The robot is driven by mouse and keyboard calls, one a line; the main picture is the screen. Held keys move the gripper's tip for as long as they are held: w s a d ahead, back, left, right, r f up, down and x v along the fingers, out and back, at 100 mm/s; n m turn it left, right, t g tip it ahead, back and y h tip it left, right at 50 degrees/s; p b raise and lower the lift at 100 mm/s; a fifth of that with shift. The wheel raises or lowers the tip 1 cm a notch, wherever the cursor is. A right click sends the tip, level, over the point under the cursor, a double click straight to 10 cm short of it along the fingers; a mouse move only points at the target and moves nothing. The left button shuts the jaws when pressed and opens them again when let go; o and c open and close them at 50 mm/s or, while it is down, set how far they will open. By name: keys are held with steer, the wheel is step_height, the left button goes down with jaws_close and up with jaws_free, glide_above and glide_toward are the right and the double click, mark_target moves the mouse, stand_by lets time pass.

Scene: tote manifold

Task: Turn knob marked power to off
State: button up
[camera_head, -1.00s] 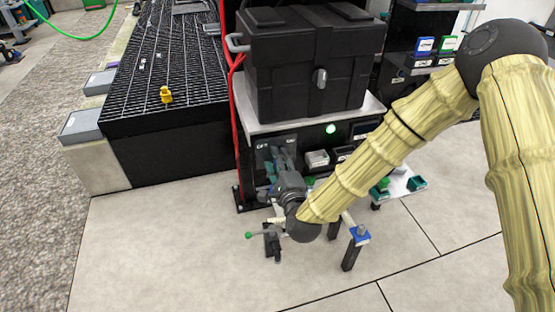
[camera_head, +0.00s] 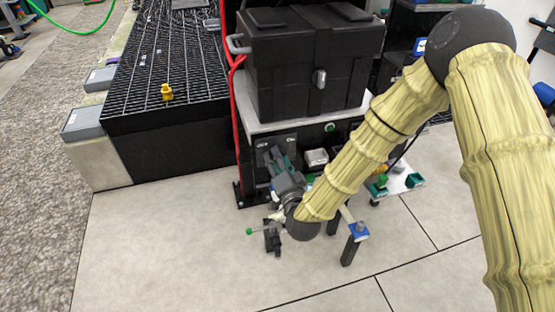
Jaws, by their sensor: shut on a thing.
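My gripper (camera_head: 276,157) reaches the dark control panel (camera_head: 262,146) under the black case, with its fingers shut at the panel face. The knob is hidden behind the fingers, which close around its place. Small pale labels show on the panel on both sides of the fingertips, too small to read surely. A round green lamp (camera_head: 330,127) right of the panel is dark green and unlit.
A large black case (camera_head: 315,65) stands on the shelf above the panel. A red hose (camera_head: 236,125) runs down the left side. Floor at front left is clear.

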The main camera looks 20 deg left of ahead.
steer(key=shift+n, duration=1.1)
steer(key=shift+f, duration=0.1)
steer(key=shift+d, duration=0.1)
steer(key=o, duration=1)
steer(key=shift+o, duration=0.2)
steer(key=v, duration=1.2)
